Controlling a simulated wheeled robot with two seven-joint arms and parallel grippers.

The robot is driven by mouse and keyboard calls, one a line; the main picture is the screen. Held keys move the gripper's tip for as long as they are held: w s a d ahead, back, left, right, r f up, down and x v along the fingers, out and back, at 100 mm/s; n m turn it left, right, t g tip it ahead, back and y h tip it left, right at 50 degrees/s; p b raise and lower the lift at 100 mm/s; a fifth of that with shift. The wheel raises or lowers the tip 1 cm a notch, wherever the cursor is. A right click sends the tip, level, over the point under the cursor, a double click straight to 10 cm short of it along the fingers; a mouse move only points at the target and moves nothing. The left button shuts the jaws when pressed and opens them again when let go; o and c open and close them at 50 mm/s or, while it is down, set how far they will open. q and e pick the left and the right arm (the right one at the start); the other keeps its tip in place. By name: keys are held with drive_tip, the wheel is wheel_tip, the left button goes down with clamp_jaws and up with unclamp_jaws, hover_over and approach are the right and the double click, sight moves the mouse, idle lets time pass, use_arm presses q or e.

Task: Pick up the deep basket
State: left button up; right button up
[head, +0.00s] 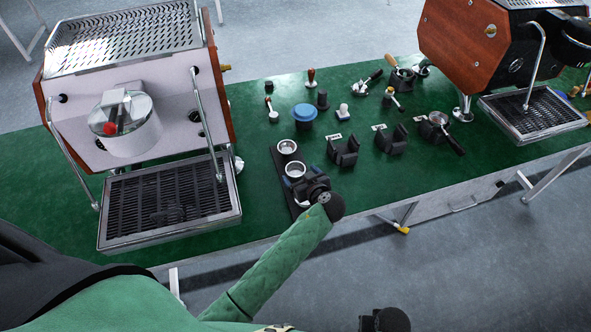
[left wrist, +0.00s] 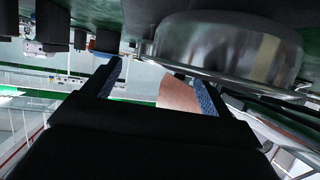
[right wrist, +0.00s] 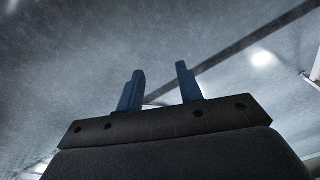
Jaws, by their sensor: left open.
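Two metal filter baskets stand in a dark holder (head: 281,186) on the green table, a rear one (head: 287,147) and a nearer one (head: 294,169). I cannot tell which is the deep one. My left gripper (head: 303,182) is open at the near end of the holder, close to the nearer basket, and hides part of the holder. In the left wrist view, a large round metal basket (left wrist: 230,42) is close beside the open fingers (left wrist: 155,85), not between them. My right gripper (right wrist: 158,88) is open and empty over the grey floor.
An espresso machine (head: 130,120) with a drip tray stands left of the holder, another (head: 470,45) at the right. Black stands (head: 343,151), a blue round tool (head: 305,113), tampers and a portafilter (head: 438,120) are nearby. The table's front edge is just below the holder.

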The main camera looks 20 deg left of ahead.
sight(292, 166)
use_arm(q)
drive_tip(key=p+x, duration=0.1)
drive_tip(key=x, duration=0.2)
drive_tip(key=shift+w+f, duration=0.15)
drive_tip(key=shift+w, duration=0.05)
use_arm(e)
wheel_tip(292, 166, down, 6)
drive_tip(key=s, duration=0.1)
drive_tip(key=shift+s+d+f, duration=0.2)
drive_tip(key=shift+d, duration=0.25)
use_arm(q)
drive_tip(key=shift+c, duration=0.5)
drive_tip(key=c, duration=0.8)
use_arm(e)
drive_tip(key=shift+a, duration=0.1)
use_arm(q)
drive_tip(key=shift+c, duration=0.2)
